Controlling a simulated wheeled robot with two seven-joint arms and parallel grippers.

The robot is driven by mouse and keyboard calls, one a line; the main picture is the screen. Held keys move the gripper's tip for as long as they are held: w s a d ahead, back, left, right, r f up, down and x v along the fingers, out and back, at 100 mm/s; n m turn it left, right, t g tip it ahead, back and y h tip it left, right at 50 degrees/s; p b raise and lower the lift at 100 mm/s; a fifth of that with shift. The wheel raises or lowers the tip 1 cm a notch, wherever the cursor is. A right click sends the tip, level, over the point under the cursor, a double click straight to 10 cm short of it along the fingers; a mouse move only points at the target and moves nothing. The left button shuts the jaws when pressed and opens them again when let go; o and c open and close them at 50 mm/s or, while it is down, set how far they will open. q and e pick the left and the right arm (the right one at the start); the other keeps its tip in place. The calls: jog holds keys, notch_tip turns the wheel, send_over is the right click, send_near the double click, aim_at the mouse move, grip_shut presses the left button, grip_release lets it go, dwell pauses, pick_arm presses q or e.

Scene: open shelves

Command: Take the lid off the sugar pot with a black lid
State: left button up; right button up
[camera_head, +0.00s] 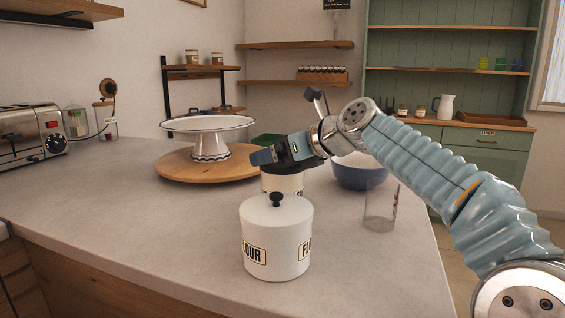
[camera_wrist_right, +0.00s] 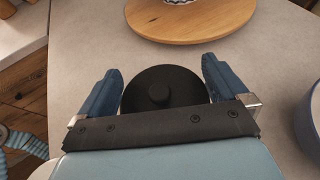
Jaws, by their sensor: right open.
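The sugar pot (camera_head: 284,184) is a white pot mostly hidden behind the flour pot and under my right gripper in the head view. Its round black lid (camera_wrist_right: 140,92) with a small black knob (camera_wrist_right: 159,93) shows in the right wrist view. My right gripper (camera_head: 264,157) is open above the pot. In the right wrist view its two blue fingers (camera_wrist_right: 161,72) stand on either side of the lid, with the knob between them. I cannot tell whether the fingers touch the lid. My left gripper is not in view.
A white flour pot (camera_head: 276,243) with a black knob stands just in front. A blue bowl (camera_head: 358,174) and a clear glass (camera_head: 380,207) are to the right. A cake stand (camera_head: 208,125) on a round wooden board (camera_head: 182,168) is behind left. The counter's left front is clear.

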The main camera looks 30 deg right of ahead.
jog(key=shift+w+a+f, duration=0.1)
jog(key=shift+w, duration=0.2)
jog(key=c, duration=0.9)
jog(key=shift+f, duration=0.1)
jog(key=shift+f, duration=0.1)
